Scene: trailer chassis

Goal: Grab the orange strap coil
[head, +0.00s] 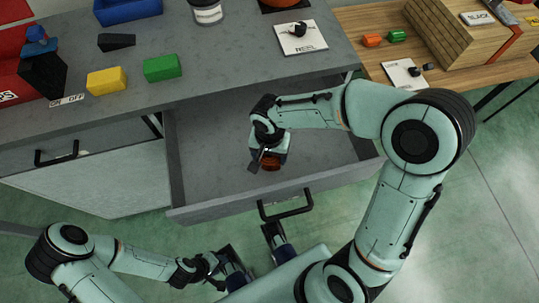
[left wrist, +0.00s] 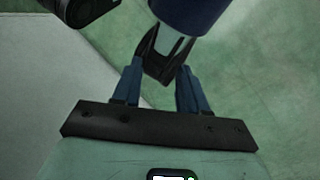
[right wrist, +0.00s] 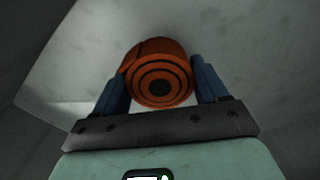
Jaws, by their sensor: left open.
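The orange strap coil (head: 270,162) is inside the open grey drawer (head: 205,155), mostly hidden under my right gripper (head: 266,158) in the head view. The right wrist view shows the coil (right wrist: 158,80) end-on, with orange and black rings, between the two blue fingers of my right gripper (right wrist: 158,85). The fingers lie close to both sides of it; I cannot tell whether they press on it. My left gripper (head: 215,268) is low in front of the drawer, well apart from the coil. In the left wrist view its fingers (left wrist: 157,85) are open with nothing between them.
The drawer's black handle (head: 285,208) is at its front. The grey worktop (head: 220,95) above carries a yellow block (head: 107,81), a green block (head: 162,67) and a label card (head: 302,38). A wooden table (head: 365,20) stands at the right. The drawer floor around the coil looks clear.

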